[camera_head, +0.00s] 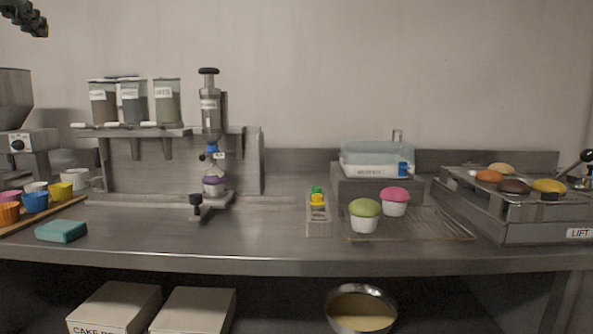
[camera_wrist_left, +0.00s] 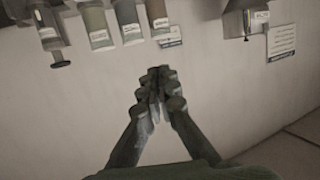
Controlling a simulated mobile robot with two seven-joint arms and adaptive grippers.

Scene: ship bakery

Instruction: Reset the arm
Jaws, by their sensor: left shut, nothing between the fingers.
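My left gripper (camera_head: 38,28) shows at the top left corner of the head view, raised high in front of the wall and well above the counter. In the left wrist view the left gripper (camera_wrist_left: 158,78) has its fingertips together, shut, with nothing held between them. Blank wall lies behind the fingers there. My right gripper is in neither view.
The counter's front middle is clear.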

